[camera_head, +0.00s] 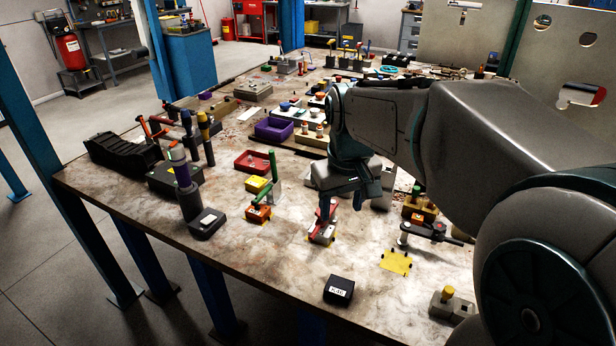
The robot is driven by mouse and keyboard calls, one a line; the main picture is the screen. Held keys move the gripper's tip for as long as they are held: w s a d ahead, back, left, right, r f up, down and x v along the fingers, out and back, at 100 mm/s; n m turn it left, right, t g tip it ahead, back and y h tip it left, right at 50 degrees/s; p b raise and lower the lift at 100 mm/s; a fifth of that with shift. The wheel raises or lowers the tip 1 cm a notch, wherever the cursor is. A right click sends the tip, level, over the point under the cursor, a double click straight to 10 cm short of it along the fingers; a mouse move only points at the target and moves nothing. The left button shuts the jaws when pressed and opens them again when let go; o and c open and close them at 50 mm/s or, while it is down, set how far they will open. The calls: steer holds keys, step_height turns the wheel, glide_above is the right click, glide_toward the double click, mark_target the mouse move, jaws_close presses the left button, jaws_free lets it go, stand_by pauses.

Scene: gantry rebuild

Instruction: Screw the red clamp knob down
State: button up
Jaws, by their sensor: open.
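A small clamp-like fixture (320,238) with red parts stands on the workbench, just below and left of my gripper. Its red part (324,228) is small and partly overlapped by my left finger, so I cannot tell the knob's exact shape or how far down it sits. My gripper (340,204) points down, with its jaws open and apart. I see nothing held between the fingers. I cannot tell whether the left finger touches the fixture.
A black labelled box (339,290) and a yellow plate (396,262) lie in front. An orange block (258,214) with a green handle stands left, near a red tray (257,161). A dark lever clamp (430,231) stands right. The front left bench (235,260) is clear.

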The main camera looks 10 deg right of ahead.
steer(key=w+n+g, duration=0.2)
steer(key=w+n, duration=0.1)
steer(key=w, duration=1.3)
steer(key=f, duration=1.4)
steer(key=shift+s, duration=0.2)
steer(key=c, duration=0.8)
